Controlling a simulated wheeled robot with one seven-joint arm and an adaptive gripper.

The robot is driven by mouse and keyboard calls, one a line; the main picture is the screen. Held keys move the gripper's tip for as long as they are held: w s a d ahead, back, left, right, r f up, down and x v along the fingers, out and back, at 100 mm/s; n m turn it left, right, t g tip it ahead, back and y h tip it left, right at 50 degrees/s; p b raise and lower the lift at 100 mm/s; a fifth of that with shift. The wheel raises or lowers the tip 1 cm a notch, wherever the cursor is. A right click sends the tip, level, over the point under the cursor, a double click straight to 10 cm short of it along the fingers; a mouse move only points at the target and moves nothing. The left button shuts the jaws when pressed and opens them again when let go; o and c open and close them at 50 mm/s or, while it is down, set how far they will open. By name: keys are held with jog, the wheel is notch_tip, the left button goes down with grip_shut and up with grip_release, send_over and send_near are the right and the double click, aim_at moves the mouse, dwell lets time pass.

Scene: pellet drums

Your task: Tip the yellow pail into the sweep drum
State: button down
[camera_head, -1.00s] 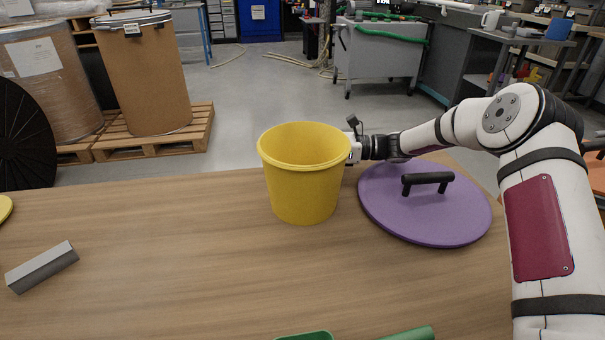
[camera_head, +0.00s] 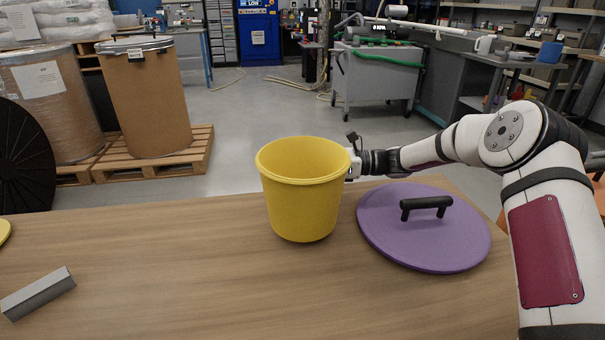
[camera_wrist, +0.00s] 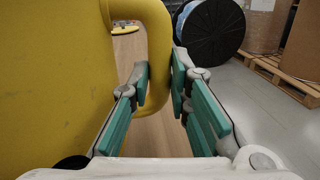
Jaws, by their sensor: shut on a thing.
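The yellow pail (camera_head: 303,205) is upright at the back middle of the table, with its open top facing up. I cannot tell whether its base touches the wood, and its inside shows no contents. My gripper (camera_head: 354,165) is at the pail's right side, near the rim. In the wrist view the green-padded fingers (camera_wrist: 160,88) are shut on the pail's yellow handle (camera_wrist: 159,35), with the pail's wall (camera_wrist: 50,80) close on the left. A brown drum (camera_head: 150,100) with a lid and a small tag stands on a pallet; the tag is unreadable, so I cannot tell if it is the sweep drum.
A purple lid (camera_head: 430,248) with a black handle lies right of the pail. A grey block (camera_head: 38,293) lies at the table's left. A wrapped drum (camera_head: 50,105) and a black disc (camera_head: 22,165) stand beyond the pallet's left. The table's middle is clear.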

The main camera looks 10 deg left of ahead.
notch_tip(320, 180, up, 7)
jog(key=p, duration=0.1)
jog(key=shift+r, duration=0.15)
jog(key=shift+s, duration=0.1)
